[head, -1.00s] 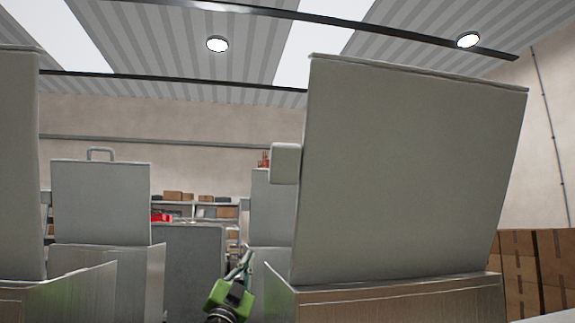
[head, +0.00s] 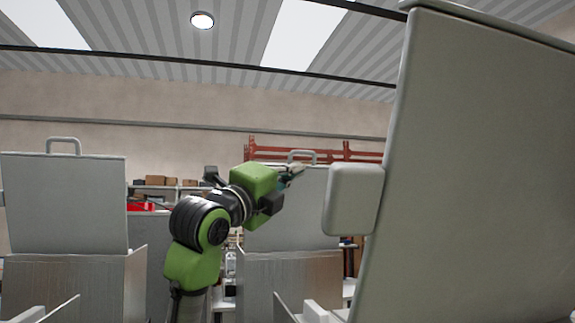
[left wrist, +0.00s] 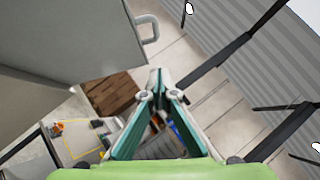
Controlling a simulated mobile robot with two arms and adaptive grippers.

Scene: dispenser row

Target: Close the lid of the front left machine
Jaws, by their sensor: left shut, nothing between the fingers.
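Several grey machines with raised lids stand around me. The far left machine's lid (head: 65,200) is upright with a handle on its top edge, above an open box (head: 70,280). The far right machine's lid (head: 285,215) also stands up, partly behind my left arm. A large near lid (head: 465,170) fills the right side, tilted back. Only box edges (head: 50,312) show of the near left machine; its lid is out of view. My left gripper (head: 298,169) is shut and empty, raised before the far right lid. In the left wrist view its fingertips (left wrist: 157,73) meet near a handled grey panel (left wrist: 75,35).
A pale block (head: 353,200) sticks out from the near right lid's left side, close to the right of my left gripper. Shelves with boxes (head: 170,188) and orange racking (head: 350,152) stand at the back. The air above the far lids looks clear.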

